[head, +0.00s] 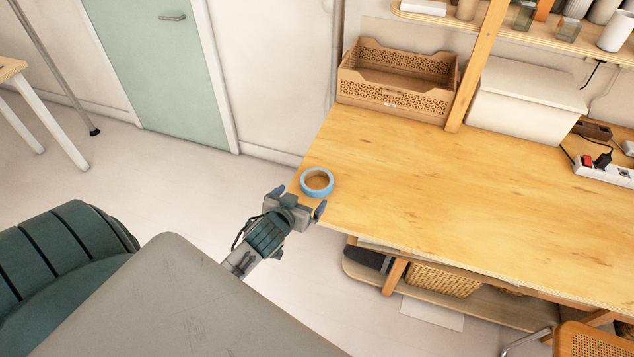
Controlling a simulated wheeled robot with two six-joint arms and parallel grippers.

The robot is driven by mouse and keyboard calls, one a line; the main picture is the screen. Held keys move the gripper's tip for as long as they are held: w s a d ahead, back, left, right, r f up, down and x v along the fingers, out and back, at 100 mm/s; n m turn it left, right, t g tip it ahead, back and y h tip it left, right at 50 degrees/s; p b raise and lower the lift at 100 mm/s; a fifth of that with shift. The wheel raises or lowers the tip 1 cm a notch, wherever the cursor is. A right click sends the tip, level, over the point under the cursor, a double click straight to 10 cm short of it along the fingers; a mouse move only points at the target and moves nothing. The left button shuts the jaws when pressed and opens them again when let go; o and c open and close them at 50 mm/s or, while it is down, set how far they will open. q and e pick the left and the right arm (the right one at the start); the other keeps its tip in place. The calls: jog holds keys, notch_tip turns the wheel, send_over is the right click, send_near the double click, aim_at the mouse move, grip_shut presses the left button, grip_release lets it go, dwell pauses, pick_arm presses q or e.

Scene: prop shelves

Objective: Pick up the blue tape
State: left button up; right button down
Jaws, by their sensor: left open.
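The blue tape (317,193) is a ring with a brown inner core. It lies flat near the left corner of the wooden table (440,200). My left gripper (300,200) is open and empty at the table's left front edge. Whether a finger touches the tape cannot be told. My right gripper is not in view.
A perforated wooden crate (397,99) and a white lidded box (527,104) stand along the table's back. A wooden post (480,65) rises between them. A power strip (606,172) lies at the right. The table's middle is clear.

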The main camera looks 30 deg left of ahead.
aim_at(310, 190)
pick_arm(q)
jog(key=shift+t, duration=0.3)
jog(key=x, duration=0.3)
jog(key=p+x, duration=0.1)
jog(key=x, duration=0.1)
jog(key=shift+w+a+r, duration=0.1)
jog(key=shift+w+r, duration=0.2)
jog(key=shift+w, duration=0.1)
jog(key=shift+w+a+f, duration=0.1)
jog(key=shift+w+f, duration=0.2)
jog(key=shift+w, duration=0.2)
jog(key=shift+w+p, duration=0.25)
jog(key=shift+p, duration=0.1)
jog(key=p+x, duration=0.1)
jog(key=x, duration=0.3)
jog(key=shift+f, duration=0.2)
jog(key=shift+w+f+p, duration=0.2)
jog(key=shift+p, duration=0.1)
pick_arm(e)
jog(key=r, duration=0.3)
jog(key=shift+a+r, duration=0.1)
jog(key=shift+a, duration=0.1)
pick_arm(q)
jog(key=c, duration=0.8)
